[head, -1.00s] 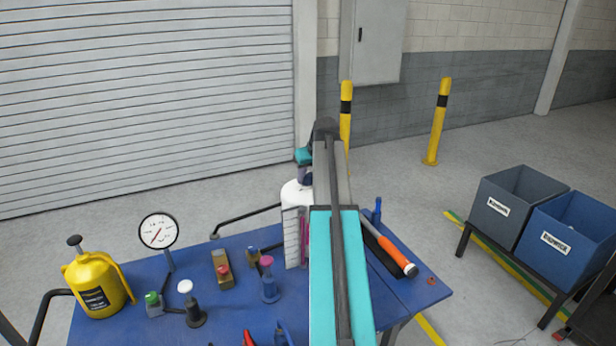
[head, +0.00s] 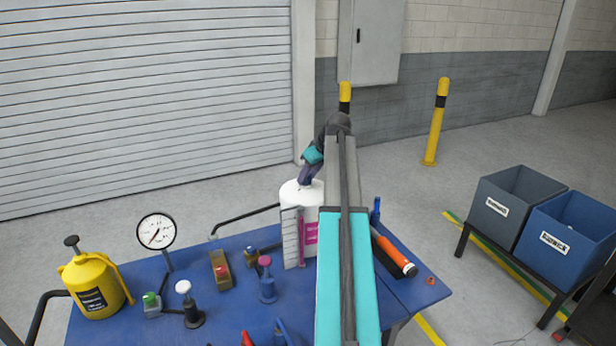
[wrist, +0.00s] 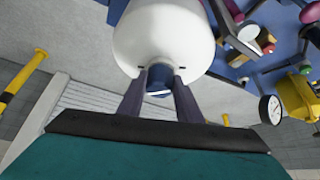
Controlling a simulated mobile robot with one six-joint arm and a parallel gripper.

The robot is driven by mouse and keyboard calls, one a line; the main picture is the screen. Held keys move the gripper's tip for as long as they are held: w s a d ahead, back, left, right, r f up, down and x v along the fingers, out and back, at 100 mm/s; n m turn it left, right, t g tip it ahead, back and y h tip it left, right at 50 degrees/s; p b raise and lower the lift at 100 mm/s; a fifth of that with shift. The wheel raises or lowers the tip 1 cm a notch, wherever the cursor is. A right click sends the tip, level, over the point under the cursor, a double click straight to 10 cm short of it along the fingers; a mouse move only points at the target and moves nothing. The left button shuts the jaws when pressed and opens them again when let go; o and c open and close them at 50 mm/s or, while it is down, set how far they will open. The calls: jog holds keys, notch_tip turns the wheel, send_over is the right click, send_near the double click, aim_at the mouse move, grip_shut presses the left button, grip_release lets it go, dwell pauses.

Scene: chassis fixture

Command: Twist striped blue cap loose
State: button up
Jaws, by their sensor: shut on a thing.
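My gripper (wrist: 160,82) is shut on the cap. In the head view my gripper (head: 307,178) is tilted over the bottle top and hides the cap.
A round gauge (head: 157,231), a yellow can (head: 95,285) and several small valves and knobs stand left on the table. An orange-handled tool (head: 393,252) lies right of my arm. Grey and blue bins (head: 560,235) stand off to the right.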

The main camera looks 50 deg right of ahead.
jog(key=shift+w+d+f+n+y+b, duration=0.15)
jog(key=shift+n+y+b, duration=0.2)
jog(key=shift+n, duration=0.4)
jog(key=shift+s+d+r+n+y+b, duration=0.1)
jog(key=shift+n+y, duration=0.35)
jog(key=shift+n, duration=0.8)
jog(key=shift+a, duration=0.1)
jog(key=shift+f+y, duration=0.1)
jog(key=shift+y, duration=0.2)
jog(key=n, duration=0.1)
jog(key=n+g+y+b, duration=0.1)
jog(key=shift+w+d+n, duration=0.1)
jog(key=shift+d+n, duration=0.2)
jog(key=shift+n, duration=0.1)
jog(key=shift+n+y, duration=0.3)
jog(key=shift+n, duration=0.3)
